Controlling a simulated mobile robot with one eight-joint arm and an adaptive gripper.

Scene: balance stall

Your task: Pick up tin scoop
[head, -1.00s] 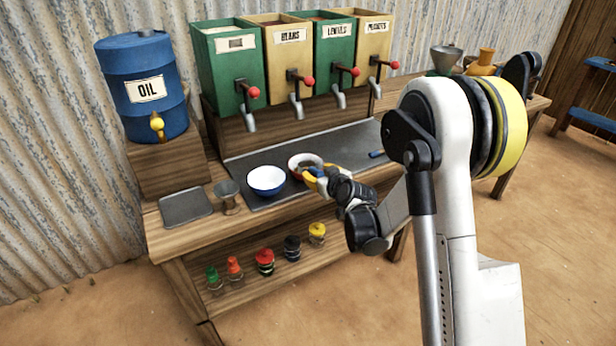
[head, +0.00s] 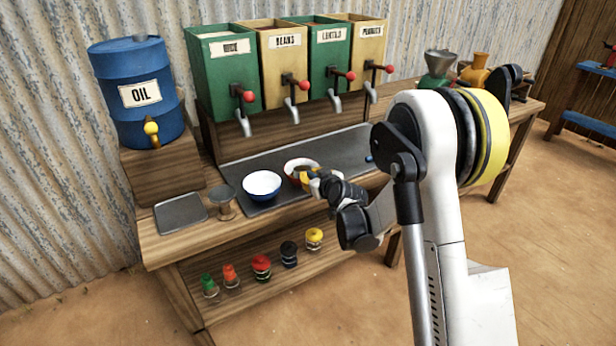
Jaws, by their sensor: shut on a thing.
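My gripper (head: 308,178) is at the near right side of the red and white bowl (head: 298,163), small in the head view. Its yellow fingers are closed at the bowl's near rim and cover part of the bowl. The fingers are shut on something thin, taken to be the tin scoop. The scoop itself is hidden by the fingers and too small to make out clearly, so I cannot tell whether it touches the bowl.
A blue and white bowl (head: 262,184) stands just left. Dispensers with spouts (head: 243,122) overhang the dark mat (head: 240,160). A blue-tipped thing (head: 369,157) lies right. Several jars (head: 261,267) stand on the shelf below.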

